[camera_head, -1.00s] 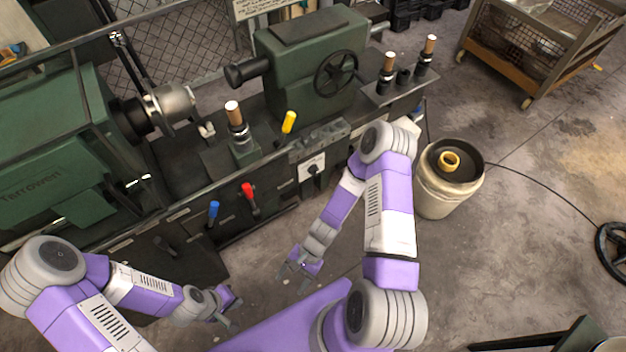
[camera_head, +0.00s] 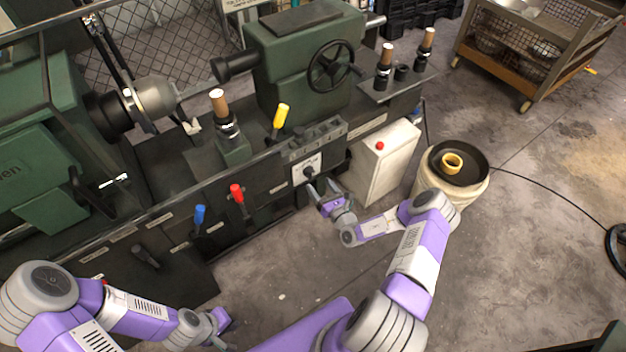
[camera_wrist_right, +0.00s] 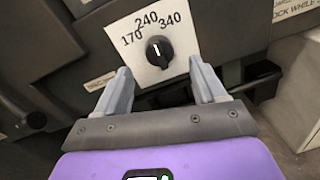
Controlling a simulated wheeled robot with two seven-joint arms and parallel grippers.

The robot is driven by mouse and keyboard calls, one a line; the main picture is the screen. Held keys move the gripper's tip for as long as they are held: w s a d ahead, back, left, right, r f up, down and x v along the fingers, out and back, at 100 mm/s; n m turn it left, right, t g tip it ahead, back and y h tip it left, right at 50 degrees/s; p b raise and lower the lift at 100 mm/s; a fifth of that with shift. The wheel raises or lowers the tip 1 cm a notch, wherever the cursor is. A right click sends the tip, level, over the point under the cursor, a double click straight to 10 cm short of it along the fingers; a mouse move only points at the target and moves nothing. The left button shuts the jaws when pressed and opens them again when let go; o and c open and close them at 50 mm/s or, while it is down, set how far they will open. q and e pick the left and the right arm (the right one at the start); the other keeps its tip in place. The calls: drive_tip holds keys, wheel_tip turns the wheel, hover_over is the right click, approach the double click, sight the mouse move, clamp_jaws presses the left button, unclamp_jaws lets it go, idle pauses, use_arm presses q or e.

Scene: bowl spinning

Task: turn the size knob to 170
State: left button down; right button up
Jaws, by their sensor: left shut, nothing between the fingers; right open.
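The size knob (camera_wrist_right: 160,52) is black, on a white plate (camera_wrist_right: 182,68) marked 170, 240 and 340 from left to right. Its white mark points up, roughly toward 240. In the head view the knob (camera_head: 308,172) sits on the front panel of the green machine. My right gripper (camera_wrist_right: 159,68) is open, with one finger to each side below the knob; whether the fingers touch it I cannot tell. In the head view my right gripper (camera_head: 322,186) reaches up to the plate. My left gripper (camera_head: 226,334) is shut and empty at the lower left, away from the panel.
A yellow lever (camera_head: 281,116), a red lever (camera_head: 237,194) and a blue lever (camera_head: 200,213) stick out from the machine. A white box with a red button (camera_head: 380,146) stands right of the knob, beside a bin (camera_head: 430,185). The floor in front is clear.

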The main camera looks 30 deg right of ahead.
sight(312, 176)
drive_tip(key=w+b, duration=0.1)
drive_tip(key=w, duration=0.4)
drive_tip(key=shift+w+b, duration=0.15)
drive_tip(key=shift+b, duration=0.15)
